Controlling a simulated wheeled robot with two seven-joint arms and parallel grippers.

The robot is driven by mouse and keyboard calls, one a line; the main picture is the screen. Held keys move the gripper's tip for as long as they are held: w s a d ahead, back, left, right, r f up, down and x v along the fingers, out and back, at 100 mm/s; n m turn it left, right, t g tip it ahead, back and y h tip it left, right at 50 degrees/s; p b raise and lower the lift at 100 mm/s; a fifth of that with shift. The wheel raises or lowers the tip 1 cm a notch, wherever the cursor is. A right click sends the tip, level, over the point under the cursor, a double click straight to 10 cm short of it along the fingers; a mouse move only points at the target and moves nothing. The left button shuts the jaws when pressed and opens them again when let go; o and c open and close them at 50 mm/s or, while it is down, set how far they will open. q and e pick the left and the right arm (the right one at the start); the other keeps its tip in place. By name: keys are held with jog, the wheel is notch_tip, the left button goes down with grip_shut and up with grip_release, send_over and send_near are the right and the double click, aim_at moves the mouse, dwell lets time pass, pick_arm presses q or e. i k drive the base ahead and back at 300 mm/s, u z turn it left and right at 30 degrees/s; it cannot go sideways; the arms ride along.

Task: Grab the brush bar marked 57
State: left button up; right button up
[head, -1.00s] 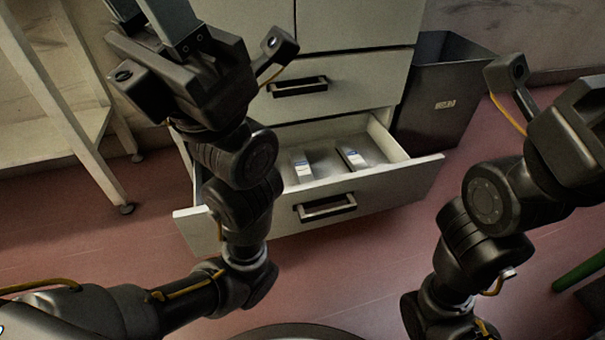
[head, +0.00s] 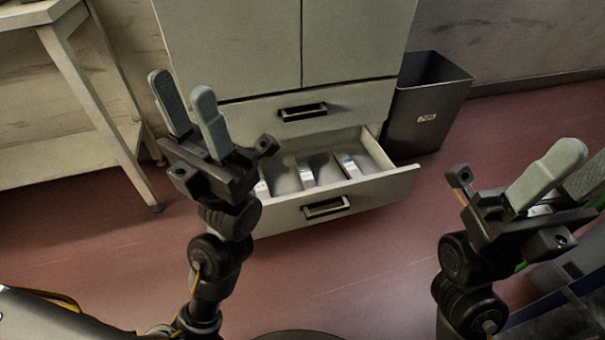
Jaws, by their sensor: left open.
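The lower cabinet drawer (head: 378,192) is pulled open. The labels are too small to read, so I cannot tell which is marked 57. My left gripper (head: 182,88) is open and empty, fingers up, in front of the cabinet and left of the drawer. My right gripper (head: 586,160) is at the right edge, its fingers apart and partly cut off.
The cabinet (head: 235,50) stands behind, with a shut drawer (head: 350,98) above the open one. A dark bin (head: 430,105) stands right of it. A pale table (head: 85,85) is at the left. A dark blue-grey structure (head: 560,305) is at the lower right. Reddish floor in front is free.

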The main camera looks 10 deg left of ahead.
aim_at(308, 180)
jog(key=z, duration=0.1)
jog(key=i, duration=1)
jog(key=z, duration=0.6)
